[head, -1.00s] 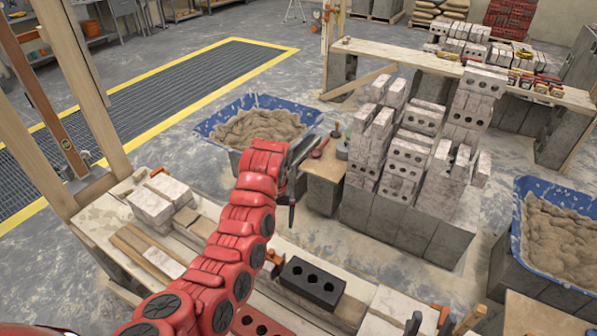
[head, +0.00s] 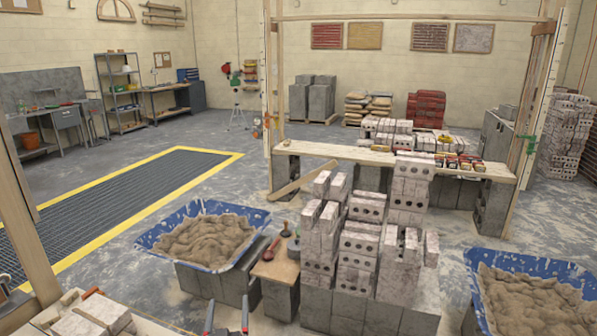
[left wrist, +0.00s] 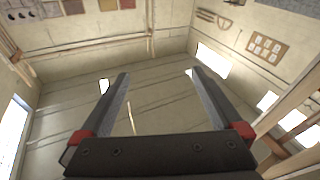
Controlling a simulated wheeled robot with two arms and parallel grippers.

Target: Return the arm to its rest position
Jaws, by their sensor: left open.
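My left gripper (head: 228,318) shows only by its two finger tips at the bottom edge of the head view, below the left mortar tub. In the left wrist view my left gripper (left wrist: 160,95) is open, with its two fingers well apart and nothing between them. Behind the fingers are only the walls and ceiling area, so the gripper points upward. The rest of the left arm is out of the head view. My right gripper is not in view.
A blue mortar tub (head: 160,243) stands on grey blocks near the fingers, and another tub (head: 483,256) stands at right. Stacked bricks (head: 362,226) rise between them. A small wooden stand (head: 277,268) with tools is close by. A wooden post (head: 28,235) stands at left.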

